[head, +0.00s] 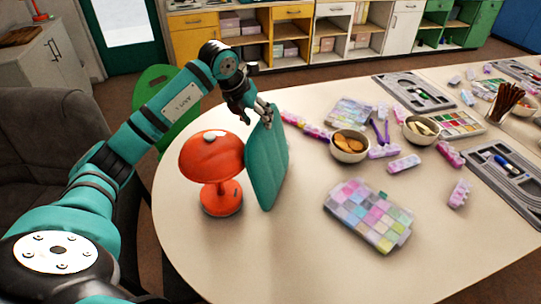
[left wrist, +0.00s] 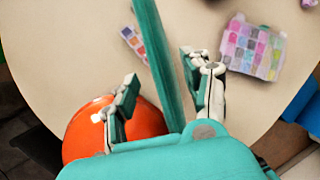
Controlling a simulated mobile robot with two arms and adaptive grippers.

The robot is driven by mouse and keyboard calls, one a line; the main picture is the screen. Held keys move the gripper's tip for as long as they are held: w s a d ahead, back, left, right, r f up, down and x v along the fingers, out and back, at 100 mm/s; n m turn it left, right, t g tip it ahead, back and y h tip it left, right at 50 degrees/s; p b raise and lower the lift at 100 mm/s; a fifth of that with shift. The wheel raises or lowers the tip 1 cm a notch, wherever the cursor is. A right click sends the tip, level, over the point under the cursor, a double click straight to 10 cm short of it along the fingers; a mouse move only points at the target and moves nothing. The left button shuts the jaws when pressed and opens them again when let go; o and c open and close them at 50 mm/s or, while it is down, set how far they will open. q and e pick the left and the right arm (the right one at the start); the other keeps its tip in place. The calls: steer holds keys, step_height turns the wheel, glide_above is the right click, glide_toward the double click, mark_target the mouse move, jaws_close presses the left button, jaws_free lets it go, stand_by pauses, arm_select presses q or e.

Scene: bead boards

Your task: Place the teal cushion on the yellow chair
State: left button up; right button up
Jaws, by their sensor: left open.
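The teal cushion (head: 268,165) stands upright on its edge on the round end of the table, just right of the orange lamp. My left gripper (head: 258,112) is at its upper edge. In the left wrist view the cushion (left wrist: 157,60) shows edge-on between the spread fingers of the gripper (left wrist: 160,90), which is open with gaps at both sides. I see no yellow chair in either view; a green chair (head: 153,77) stands behind the table. My right gripper is not in view.
The orange lamp (head: 211,160) stands close to the cushion and under one finger. Bead boxes (head: 368,213), bowls (head: 350,145) and grey bead boards (head: 413,93) cover the table (head: 290,270) to the right. A dark armchair (head: 45,130) is at the left.

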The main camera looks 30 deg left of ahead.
mark_target(259, 123)
arm_select(q)
steer(key=p+x, duration=0.1)
steer(key=x, duration=0.2)
steer(key=shift+w+f, duration=0.2)
steer(key=shift+f, duration=0.15)
steer(key=shift+w+f, duration=0.15)
steer(key=shift+f, duration=0.2)
steer(key=shift+c, duration=0.4)
jaws_close()
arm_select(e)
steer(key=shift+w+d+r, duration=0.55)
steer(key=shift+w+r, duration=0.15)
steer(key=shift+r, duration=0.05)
arm_select(q)
steer(key=shift+r, duration=0.1)
